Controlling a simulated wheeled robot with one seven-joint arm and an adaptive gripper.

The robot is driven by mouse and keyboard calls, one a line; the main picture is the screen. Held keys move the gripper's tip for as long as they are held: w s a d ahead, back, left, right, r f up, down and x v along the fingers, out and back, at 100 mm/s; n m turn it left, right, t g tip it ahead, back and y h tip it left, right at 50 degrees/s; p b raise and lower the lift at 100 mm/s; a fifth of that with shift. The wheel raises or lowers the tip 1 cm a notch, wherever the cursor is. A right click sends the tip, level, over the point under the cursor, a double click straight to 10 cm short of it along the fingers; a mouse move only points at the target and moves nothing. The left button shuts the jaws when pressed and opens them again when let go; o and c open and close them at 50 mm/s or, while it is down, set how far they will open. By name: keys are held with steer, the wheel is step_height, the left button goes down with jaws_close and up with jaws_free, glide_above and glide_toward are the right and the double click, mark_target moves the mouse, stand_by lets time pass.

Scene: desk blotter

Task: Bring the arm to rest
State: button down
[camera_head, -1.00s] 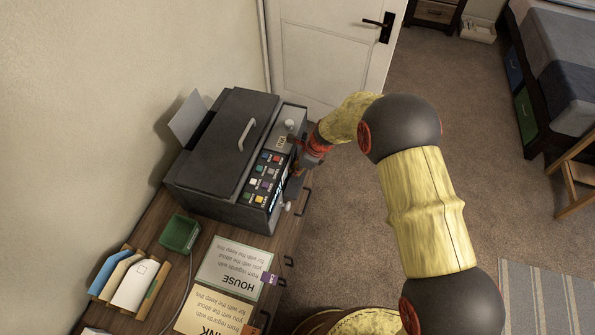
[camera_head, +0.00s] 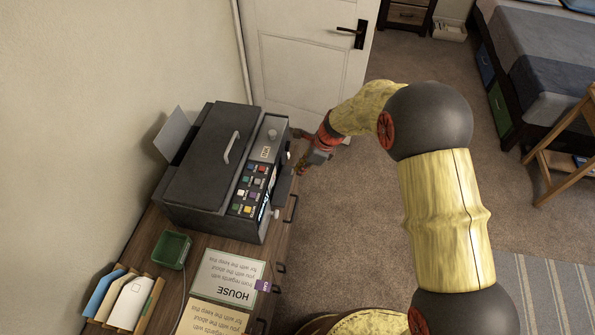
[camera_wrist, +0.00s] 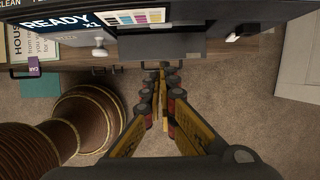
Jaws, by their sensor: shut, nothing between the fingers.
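My gripper (camera_head: 304,167) is at the end of my yellow and black arm, just to the right of the dark printer (camera_head: 210,165), in front of its button panel. No contact shows in the head view, though the fingertips are small there. In the wrist view my gripper (camera_wrist: 163,72) has its yellow and black fingers together, with nothing between them. The printer's front (camera_wrist: 165,47) with a "READY X1" display lies across the top of that view, beyond the fingertips.
The printer stands on a wooden desk (camera_head: 135,247) with a green tray (camera_head: 172,250), a HOUSE sheet (camera_head: 228,278) and upright cards (camera_head: 130,305). A white door (camera_head: 300,60) is behind. Carpet (camera_head: 345,220) is open to the right; a bed (camera_head: 545,60) and wooden chair (camera_head: 560,150) stand farther right.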

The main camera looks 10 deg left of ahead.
steer(key=shift+d+r, duration=0.1)
steer(key=shift+r, duration=0.15)
steer(key=s+d+r+n+g+h, duration=0.1)
steer(key=s+d+n+g, duration=0.1)
steer(key=s+d+n, duration=0.5)
steer(key=s+d+r+n+t+h, duration=0.1)
steer(key=s+d+r+n+t, duration=0.1)
steer(key=s+d+r, duration=0.5)
steer(key=s+d+r+n+t+h, duration=0.1)
steer(key=s+d+r+n+t, duration=0.2)
steer(key=r, duration=1)
steer(key=s+d+r+n+t+h, duration=0.1)
steer(key=s+d+r+n+t, duration=0.1)
steer(key=s+d+r+n, duration=0.4)
steer(key=s+d+r+b, duration=0.1)
steer(key=s+d+r, duration=0.3)
steer(key=s+d, duration=0.1)
steer(key=shift+s+d, duration=0.3)
steer(key=shift+s, duration=0.1)
